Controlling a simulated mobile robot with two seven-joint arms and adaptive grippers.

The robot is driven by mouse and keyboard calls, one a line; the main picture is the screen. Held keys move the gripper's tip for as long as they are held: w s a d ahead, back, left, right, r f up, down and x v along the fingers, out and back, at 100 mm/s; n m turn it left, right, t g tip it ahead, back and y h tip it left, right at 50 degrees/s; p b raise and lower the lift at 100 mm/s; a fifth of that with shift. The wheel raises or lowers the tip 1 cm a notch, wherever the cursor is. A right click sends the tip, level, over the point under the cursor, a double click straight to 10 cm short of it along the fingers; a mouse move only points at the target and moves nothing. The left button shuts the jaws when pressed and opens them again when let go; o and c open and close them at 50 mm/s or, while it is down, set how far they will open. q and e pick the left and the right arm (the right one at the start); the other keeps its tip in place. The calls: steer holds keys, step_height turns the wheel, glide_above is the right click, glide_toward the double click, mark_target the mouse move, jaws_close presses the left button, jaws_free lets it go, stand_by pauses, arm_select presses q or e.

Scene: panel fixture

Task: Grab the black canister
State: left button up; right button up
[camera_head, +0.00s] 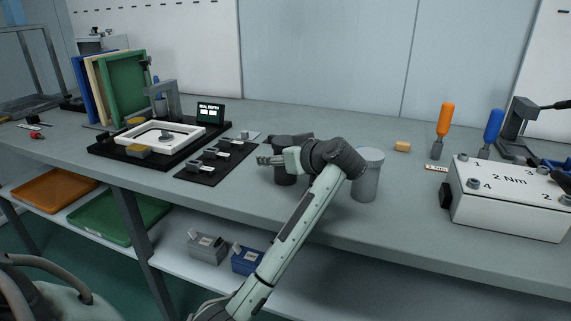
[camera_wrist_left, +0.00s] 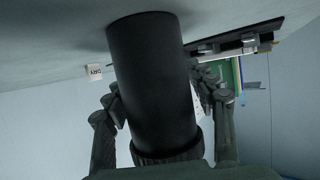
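The black canister (camera_head: 290,146) stands upright on the workbench (camera_head: 320,225), partly hidden behind my left gripper (camera_head: 268,160). In the left wrist view the black canister (camera_wrist_left: 152,85) fills the middle, its one end on the bench surface. The fingers of my left gripper (camera_wrist_left: 165,112) lie on both sides of it, spread apart; a narrow gap seems to show on the right side. Firm contact on both sides does not show. My right gripper is in neither view.
A grey canister (camera_head: 368,178) stands close to the right of my wrist. A black mat with small parts (camera_head: 215,162) and a white frame fixture (camera_head: 160,140) lie to the left. A white torque box (camera_head: 510,200) and screwdrivers (camera_head: 443,130) are at the right. The front edge is clear.

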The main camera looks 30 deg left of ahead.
arm_select(q)
jaws_close()
stand_by(0.5)
